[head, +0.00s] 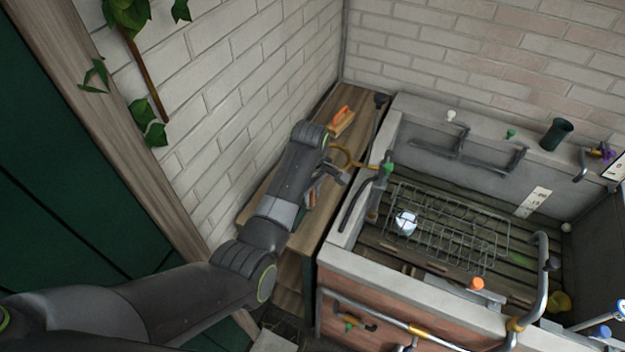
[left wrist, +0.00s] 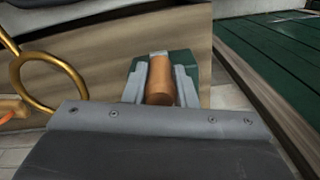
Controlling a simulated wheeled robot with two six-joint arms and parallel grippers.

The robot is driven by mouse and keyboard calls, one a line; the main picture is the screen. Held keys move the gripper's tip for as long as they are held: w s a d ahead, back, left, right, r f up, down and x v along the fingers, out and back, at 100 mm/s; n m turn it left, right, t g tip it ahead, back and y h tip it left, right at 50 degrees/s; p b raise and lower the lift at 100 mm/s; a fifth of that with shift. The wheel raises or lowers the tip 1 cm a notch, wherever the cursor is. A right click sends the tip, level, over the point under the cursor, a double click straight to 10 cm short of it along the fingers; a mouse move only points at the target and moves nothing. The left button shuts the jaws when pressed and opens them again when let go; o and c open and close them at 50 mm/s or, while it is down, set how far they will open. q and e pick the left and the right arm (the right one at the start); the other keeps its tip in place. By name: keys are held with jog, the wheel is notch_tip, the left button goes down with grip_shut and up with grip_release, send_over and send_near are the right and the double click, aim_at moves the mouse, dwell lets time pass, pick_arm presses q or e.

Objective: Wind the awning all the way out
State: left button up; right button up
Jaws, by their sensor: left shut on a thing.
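My left gripper (head: 334,174) is over the wooden shelf beside the stone trough. In the left wrist view, its grey fingers (left wrist: 158,84) are shut on a copper-coloured cylindrical handle (left wrist: 161,82). What the handle joins is hidden behind the fingers and wrist. A brass ring (left wrist: 47,82) is beside the gripper, apart from the fingers in the wrist view. It also shows by the gripper in the head view. I cannot make out the awning in either view. My right gripper is not in view.
An orange-handled object (head: 341,121) lies on the wooden shelf (head: 358,100) beyond my gripper. The stone trough (head: 350,262) holds a wire rack (head: 455,235) and a white item (head: 405,222). A brick wall (head: 225,90) stands close left of the shelf. Bent pipes line the trough.

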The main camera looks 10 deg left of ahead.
pick_arm(q)
jog(key=shift+s+a, duration=0.3)
jog(key=shift+s, duration=0.05)
jog(key=s+a, duration=0.3)
jog(key=a, duration=0.1)
jog(key=shift+s+a, duration=0.4)
jog(key=shift+a, duration=0.2)
jog(key=a, duration=0.2)
jog(key=shift+a+r, duration=0.1)
jog(key=shift+a, duration=0.65)
jog(key=o, duration=1)
jog(key=shift+d, duration=0.35)
jog(key=shift+o, duration=0.2)
